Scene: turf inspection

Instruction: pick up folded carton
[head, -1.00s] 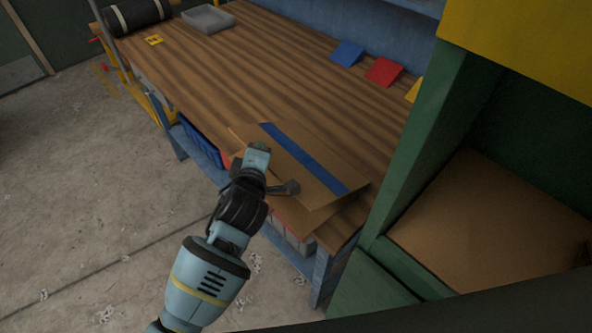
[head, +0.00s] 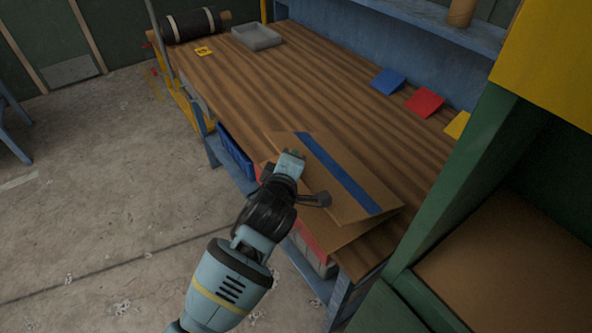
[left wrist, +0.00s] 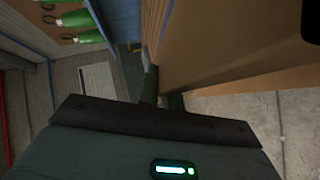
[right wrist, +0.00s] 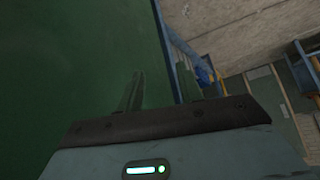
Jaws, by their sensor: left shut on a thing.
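The folded carton (head: 340,189), flat brown cardboard with a blue stripe, is at the near right end of the wooden workbench in the head view. Its near edge reaches past the bench front. My left gripper (head: 300,182) is at its left near edge, shut on it. In the left wrist view, the carton (left wrist: 225,45) fills the upper right, between and beyond the fingers (left wrist: 160,92). Whether its underside touches the bench is hard to tell. My right gripper (right wrist: 158,92) is open and empty in the right wrist view, beside a green surface.
The workbench (head: 290,85) has a grey tray (head: 257,37) and a black roll (head: 192,25) at its far end. Blue (head: 388,80), red (head: 424,102) and yellow wedges line the back. A green cabinet (head: 455,185) stands close at right. Floor at left is clear.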

